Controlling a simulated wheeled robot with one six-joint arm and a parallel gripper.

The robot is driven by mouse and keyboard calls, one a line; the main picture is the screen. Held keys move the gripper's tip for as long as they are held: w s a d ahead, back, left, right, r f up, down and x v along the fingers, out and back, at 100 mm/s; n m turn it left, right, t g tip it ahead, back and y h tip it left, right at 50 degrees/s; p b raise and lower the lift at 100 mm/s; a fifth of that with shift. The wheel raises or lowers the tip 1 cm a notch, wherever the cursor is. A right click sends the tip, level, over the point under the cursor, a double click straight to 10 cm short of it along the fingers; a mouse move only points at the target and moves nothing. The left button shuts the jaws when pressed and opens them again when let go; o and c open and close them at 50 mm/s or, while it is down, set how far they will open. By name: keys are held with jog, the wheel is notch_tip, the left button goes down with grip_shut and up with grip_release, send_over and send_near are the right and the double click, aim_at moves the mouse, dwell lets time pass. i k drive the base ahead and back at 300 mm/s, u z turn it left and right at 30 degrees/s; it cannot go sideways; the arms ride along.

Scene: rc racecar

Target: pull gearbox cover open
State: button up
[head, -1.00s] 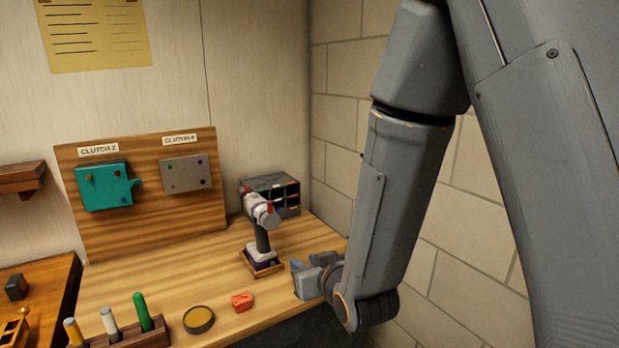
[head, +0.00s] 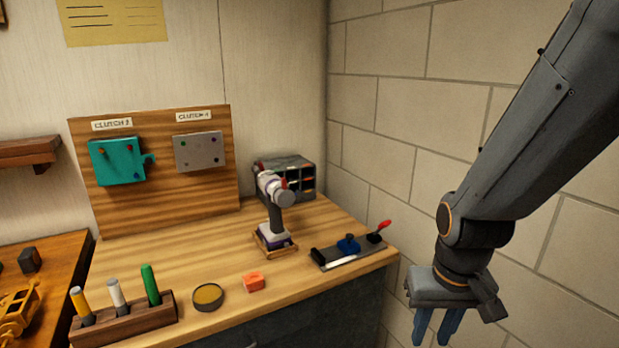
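A teal box-like plate (head: 118,161) with small coloured dots and a lug on its right side is on the upright wooden board. A grey square plate (head: 199,152) with coloured dots is to its right. Both have labels above that seem to read "CLUTCH" and a number. I cannot tell which of these, if either, is the gearbox cover. My gripper (head: 436,327) is at the lower right, off the bench's right edge and far from both plates. Its blue fingers point down, apart, with nothing seen between them. Their tips are near the frame's bottom edge.
A dark tray (head: 330,260) with a blue item and a red-handled tool is at the right edge. A pen block (head: 125,318), a round tin (head: 208,296) and an orange block (head: 254,282) line the front. The bench middle is clear.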

aim_at(117, 165)
jog(key=u, duration=2.5)
jog(key=i, duration=1.05)
jog(key=z, duration=1.85)
